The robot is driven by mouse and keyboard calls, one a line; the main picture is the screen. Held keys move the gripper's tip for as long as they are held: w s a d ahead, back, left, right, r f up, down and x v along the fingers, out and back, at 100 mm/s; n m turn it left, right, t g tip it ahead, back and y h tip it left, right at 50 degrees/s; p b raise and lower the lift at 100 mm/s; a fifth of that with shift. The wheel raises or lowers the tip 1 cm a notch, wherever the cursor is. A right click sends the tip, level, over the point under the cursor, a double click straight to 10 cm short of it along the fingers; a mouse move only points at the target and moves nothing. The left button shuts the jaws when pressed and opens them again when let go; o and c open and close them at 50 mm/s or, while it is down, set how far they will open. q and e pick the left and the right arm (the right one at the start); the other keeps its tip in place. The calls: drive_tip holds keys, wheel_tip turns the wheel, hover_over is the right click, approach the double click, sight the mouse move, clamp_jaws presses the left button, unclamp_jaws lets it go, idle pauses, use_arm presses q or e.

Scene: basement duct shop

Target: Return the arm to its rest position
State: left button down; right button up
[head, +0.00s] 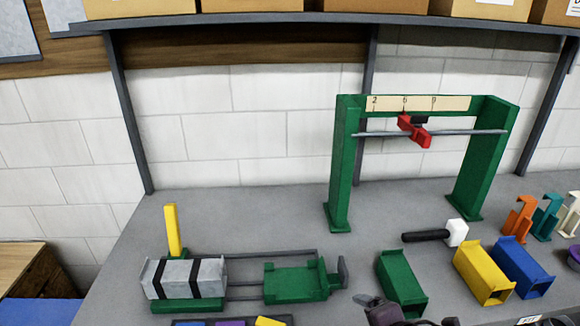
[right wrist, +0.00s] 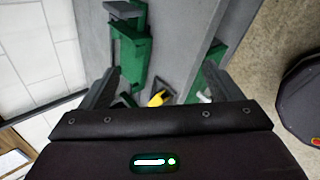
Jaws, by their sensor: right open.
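My right gripper (right wrist: 160,82) shows in the right wrist view with its two dark fingers spread wide and nothing between them. Beyond the fingers are a grey bench, green parts and a small yellow piece (right wrist: 158,98). In the head view, a dark part of my right gripper (head: 400,315) shows at the bottom edge, in front of a green open channel (head: 401,280); most of the arm is out of frame. My left gripper is not in view.
A green gantry (head: 343,165) with a red slider (head: 415,131) stands on the bench. A grey strapped block (head: 182,275) sits in a green fixture at left. A white-headed mallet (head: 456,232), yellow channel (head: 484,273), blue channel (head: 522,267) and coloured brackets (head: 518,220) are at right.

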drive_tip(key=s+d+f+m+g+h, duration=0.1)
drive_tip(key=s+d+f+m+g, duration=0.15)
drive_tip(key=s+m, duration=0.6)
drive_tip(key=s+d+f+m+g+h, duration=0.1)
drive_tip(key=s+f+m+g, duration=0.25)
drive_tip(key=m, duration=0.95)
wheel_tip(320, 180, down, 30)
drive_tip(key=s+n+b, duration=0.1)
drive_tip(key=s+d+f, duration=0.2)
drive_tip(key=s+f, duration=0.8)
drive_tip(key=s+d+f+g+b, duration=0.1)
drive_tip(key=s+f, duration=0.8)
drive_tip(key=s, duration=0.1)
drive_tip(key=shift+d+f+g, duration=0.3)
drive_tip(key=shift+d+f, duration=0.05)
drive_tip(key=shift+f, duration=0.05)
